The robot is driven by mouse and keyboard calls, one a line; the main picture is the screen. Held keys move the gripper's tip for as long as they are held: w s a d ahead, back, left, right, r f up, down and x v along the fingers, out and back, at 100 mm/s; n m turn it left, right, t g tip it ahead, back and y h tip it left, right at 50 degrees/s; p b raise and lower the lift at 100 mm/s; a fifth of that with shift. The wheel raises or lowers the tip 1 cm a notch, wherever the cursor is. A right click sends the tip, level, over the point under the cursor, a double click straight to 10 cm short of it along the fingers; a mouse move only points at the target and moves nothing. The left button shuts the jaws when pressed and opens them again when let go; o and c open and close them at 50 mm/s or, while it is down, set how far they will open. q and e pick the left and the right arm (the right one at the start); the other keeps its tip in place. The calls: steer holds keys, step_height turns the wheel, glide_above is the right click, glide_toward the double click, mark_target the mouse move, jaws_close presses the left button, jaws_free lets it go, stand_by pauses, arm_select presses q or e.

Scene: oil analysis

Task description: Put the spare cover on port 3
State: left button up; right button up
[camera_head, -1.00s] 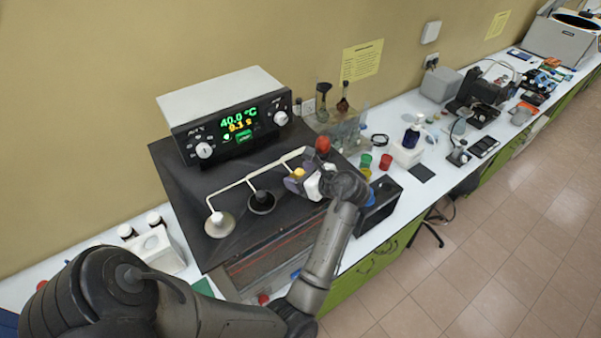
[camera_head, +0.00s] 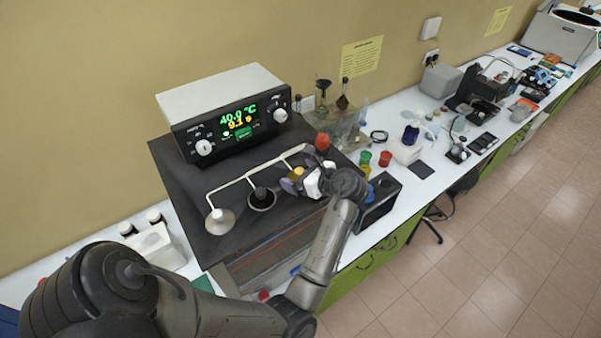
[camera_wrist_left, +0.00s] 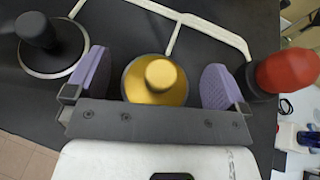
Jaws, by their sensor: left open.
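The bath's dark top (camera_head: 190,180) carries a row of knobbed covers: a white cover (camera_head: 219,222), a black cover (camera_head: 261,199), a yellow cover (camera_head: 299,170) and a red knob (camera_head: 322,142). My left gripper (camera_wrist_left: 158,86) is open, with its purple finger pads on either side of the yellow cover (camera_wrist_left: 150,93). Gaps show between pads and cover. The yellow cover looks seated on the dark top, its lower edge hidden by my gripper. The black cover (camera_wrist_left: 72,50) and red knob (camera_wrist_left: 287,70) flank the gripper. No port numbers are readable. My right gripper is not in view.
A white pipe (camera_head: 250,176) runs behind the covers, below the controller (camera_head: 235,110). A black box (camera_head: 380,205) stands right of my left wrist. Green (camera_head: 365,157) and red (camera_head: 385,159) cups and glassware stand on the bench beyond.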

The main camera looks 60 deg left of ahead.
arm_select(q)
steer(key=b+v, duration=0.1)
steer(key=v, duration=0.5)
steer(key=shift+d+b, duration=0.1)
steer(key=shift+b, duration=0.3)
steer(key=shift+w+d+r, duration=0.2)
steer(key=shift+d+r, duration=0.05)
steer(key=shift+d, duration=0.3)
steer(key=shift+w, duration=0.1)
